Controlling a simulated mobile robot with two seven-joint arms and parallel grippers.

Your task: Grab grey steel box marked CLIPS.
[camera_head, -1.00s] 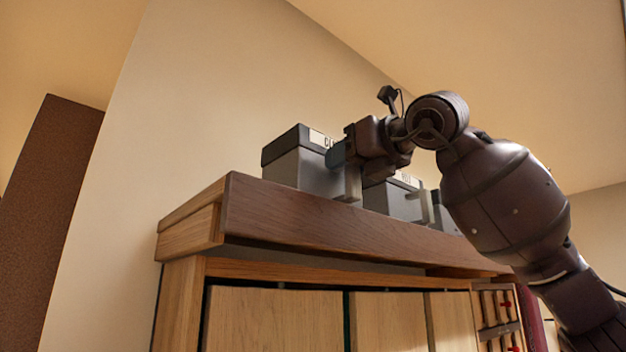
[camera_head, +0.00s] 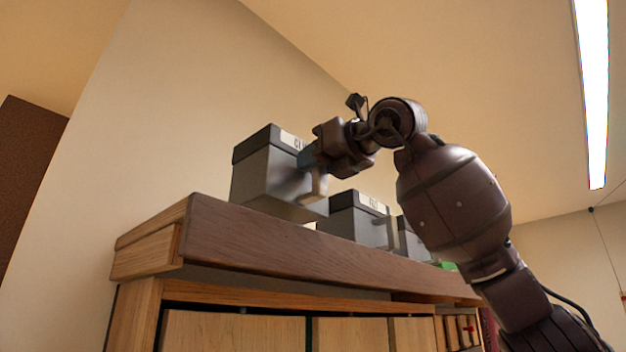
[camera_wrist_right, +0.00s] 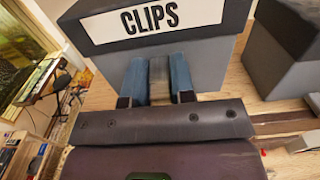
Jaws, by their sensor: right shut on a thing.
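The grey steel box marked CLIPS (camera_head: 262,180) has a dark lid and a white label. It is at the top left of the wooden cabinet in the head view, tilted slightly and apparently lifted a little off the top. In the right wrist view the box (camera_wrist_right: 213,62) fills the top, its label reading CLIPS. My right gripper (camera_head: 312,172) is shut on the front of the box; its blue fingers (camera_wrist_right: 160,78) close on a grey handle-like part below the label. My left gripper is not in view.
A second grey box (camera_head: 350,218) stands right of it on the wooden cabinet top (camera_head: 290,243), with another grey box (camera_head: 411,240) partly hidden behind my arm. A green thing (camera_head: 448,266) lies farther right. A wall rises behind the cabinet.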

